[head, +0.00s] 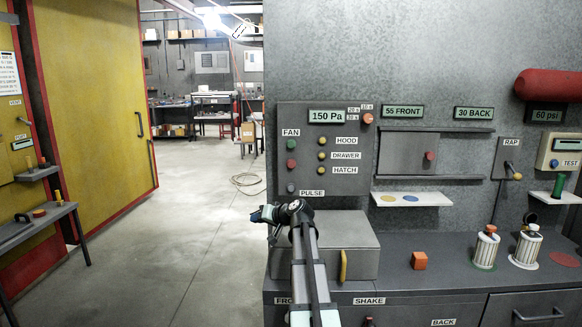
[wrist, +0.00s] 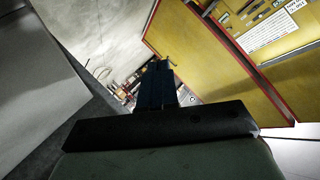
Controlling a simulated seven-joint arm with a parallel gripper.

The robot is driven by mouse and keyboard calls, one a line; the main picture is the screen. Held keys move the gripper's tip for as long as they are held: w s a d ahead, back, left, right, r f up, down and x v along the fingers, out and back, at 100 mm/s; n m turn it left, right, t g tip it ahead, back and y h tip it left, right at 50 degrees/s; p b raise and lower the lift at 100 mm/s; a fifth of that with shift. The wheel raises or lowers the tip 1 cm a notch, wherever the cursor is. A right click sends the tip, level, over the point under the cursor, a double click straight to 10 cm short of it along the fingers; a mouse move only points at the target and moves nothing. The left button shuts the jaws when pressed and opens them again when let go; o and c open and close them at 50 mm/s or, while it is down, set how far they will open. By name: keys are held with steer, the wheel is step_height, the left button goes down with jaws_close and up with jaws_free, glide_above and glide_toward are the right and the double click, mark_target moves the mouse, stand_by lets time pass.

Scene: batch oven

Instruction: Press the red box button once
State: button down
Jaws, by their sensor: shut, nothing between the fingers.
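No part carries the words "red box". A red round button (head: 291,164) sits under a green one on the grey FAN panel (head: 326,190). A small red-topped piece (head: 39,213) sits on the left side table. I cannot tell which of these the task names. My gripper (head: 258,214) is left of the panel, below the PULSE label, apart from all of them, pointing left. In the wrist view its dark blue fingers (wrist: 157,85) are together and empty, with the yellow doors beyond.
A grey box with a yellow handle (head: 343,265) stands on the counter below my wrist. A white shelf (head: 411,199) juts from the wall. The floor (head: 190,250) at left is open.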

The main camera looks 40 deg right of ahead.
mark_target(294, 167)
steer(key=s+d+r+m+t+h, duration=0.1)
steer(key=s+d+r+t, duration=0.2)
steer(key=d+r, duration=0.8)
step_height(294, 167, up, 3)
steer(key=shift+s+d+r+h, duration=0.1)
steer(key=shift+s+d+h, duration=0.3)
steer(key=shift+s, duration=0.8)
steer(key=shift+w+d, duration=3.15)
steer(key=shift+w+d, duration=0.1)
steer(key=shift+w+d, duration=0.2)
steer(key=shift+w+d, duration=0.3)
steer(key=shift+s+a, duration=0.65)
